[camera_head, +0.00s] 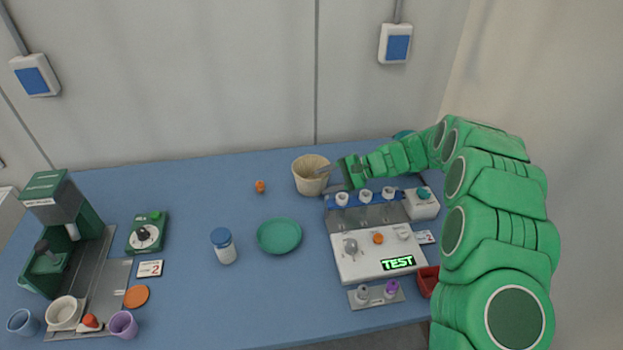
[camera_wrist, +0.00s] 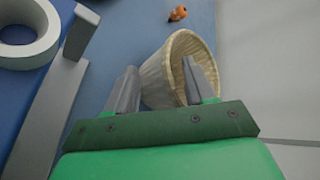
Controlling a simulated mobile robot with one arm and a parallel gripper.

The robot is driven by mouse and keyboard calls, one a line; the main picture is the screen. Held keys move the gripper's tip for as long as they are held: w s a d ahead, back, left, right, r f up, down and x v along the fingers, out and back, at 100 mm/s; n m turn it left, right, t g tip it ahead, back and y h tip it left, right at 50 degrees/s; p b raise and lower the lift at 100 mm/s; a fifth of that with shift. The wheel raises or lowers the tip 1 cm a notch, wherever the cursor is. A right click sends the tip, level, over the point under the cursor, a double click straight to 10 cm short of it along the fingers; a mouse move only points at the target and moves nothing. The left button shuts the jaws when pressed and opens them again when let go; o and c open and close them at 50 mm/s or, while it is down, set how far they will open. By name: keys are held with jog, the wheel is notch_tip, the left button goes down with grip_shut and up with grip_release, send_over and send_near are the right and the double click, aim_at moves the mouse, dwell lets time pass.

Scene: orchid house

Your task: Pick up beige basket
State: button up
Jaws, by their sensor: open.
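The beige basket (camera_head: 309,176) stands on the blue table toward the back, right of the middle. My gripper (camera_head: 322,171) reaches in from the right, with its fingertips at the basket's right side. In the wrist view the basket (camera_wrist: 158,78) lies just ahead of and partly between the two fingers of my gripper (camera_wrist: 163,82). The right finger overlaps the basket's open mouth and the left finger is beside its outer wall. The jaws are apart. I cannot tell whether either finger touches the basket.
A white device with a TEST display (camera_head: 376,255) and a rack of white-capped tubes (camera_head: 365,212) stand just in front of my gripper. A green dish (camera_head: 279,236), a blue-lidded jar (camera_head: 223,246) and a small orange object (camera_head: 260,186) are left of these.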

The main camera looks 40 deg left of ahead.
grip_shut()
dwell(0.4)
